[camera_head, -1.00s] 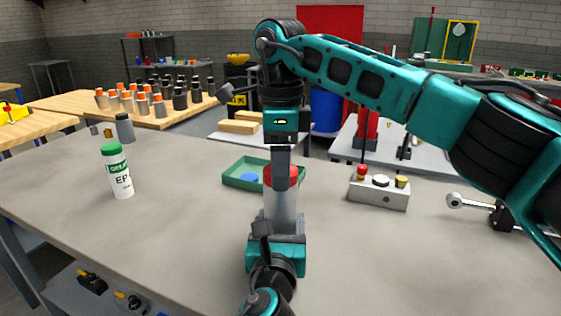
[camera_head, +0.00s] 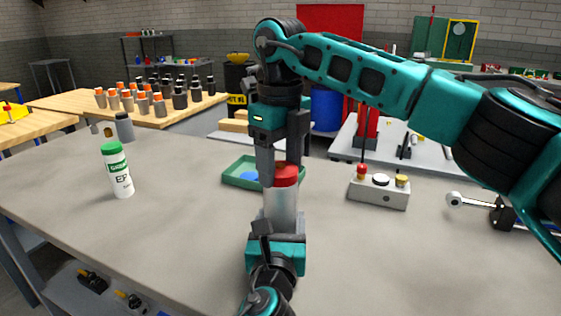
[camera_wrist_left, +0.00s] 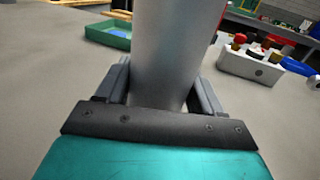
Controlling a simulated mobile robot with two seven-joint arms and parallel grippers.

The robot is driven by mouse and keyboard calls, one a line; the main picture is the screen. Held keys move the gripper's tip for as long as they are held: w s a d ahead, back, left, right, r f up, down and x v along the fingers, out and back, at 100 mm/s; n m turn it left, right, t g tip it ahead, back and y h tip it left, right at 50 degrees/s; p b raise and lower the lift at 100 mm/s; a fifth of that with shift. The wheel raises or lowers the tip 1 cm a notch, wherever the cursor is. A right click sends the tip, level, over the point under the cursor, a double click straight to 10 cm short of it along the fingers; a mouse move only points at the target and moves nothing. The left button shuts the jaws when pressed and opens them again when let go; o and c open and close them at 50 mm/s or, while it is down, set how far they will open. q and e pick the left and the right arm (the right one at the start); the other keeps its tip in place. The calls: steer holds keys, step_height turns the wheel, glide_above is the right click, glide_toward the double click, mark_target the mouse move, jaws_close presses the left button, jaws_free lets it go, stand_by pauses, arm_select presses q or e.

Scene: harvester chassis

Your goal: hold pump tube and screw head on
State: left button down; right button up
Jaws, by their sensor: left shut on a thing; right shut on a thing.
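The pump tube (camera_head: 282,208) is a grey upright cylinder on the bench. My left gripper (camera_head: 280,232) is shut on its lower part; in the left wrist view the tube (camera_wrist_left: 170,55) stands between the two fingers of the gripper (camera_wrist_left: 165,95). The red pump head (camera_head: 285,175) sits at the top of the tube. My right gripper (camera_head: 281,172) comes down from above, its fingers shut on the head's sides. The fingers hide part of the head, and I cannot tell how far it is threaded.
A green tray (camera_head: 240,174) with a blue piece lies behind the tube. A grey control box (camera_head: 379,190) stands to the right, a green-capped white bottle (camera_head: 118,172) to the left. A ratchet-like tool (camera_head: 480,203) lies at far right. The front bench is clear.

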steer(key=o, duration=1.2)
steer(key=shift+r, duration=0.1)
steer(key=shift+r, duration=2.2)
steer(key=shift+c, duration=0.5)
steer(key=shift+r, duration=0.1)
steer(key=shift+r+n, duration=1.65)
steer(key=shift+n, duration=0.25)
steer(key=shift+f, duration=0.1)
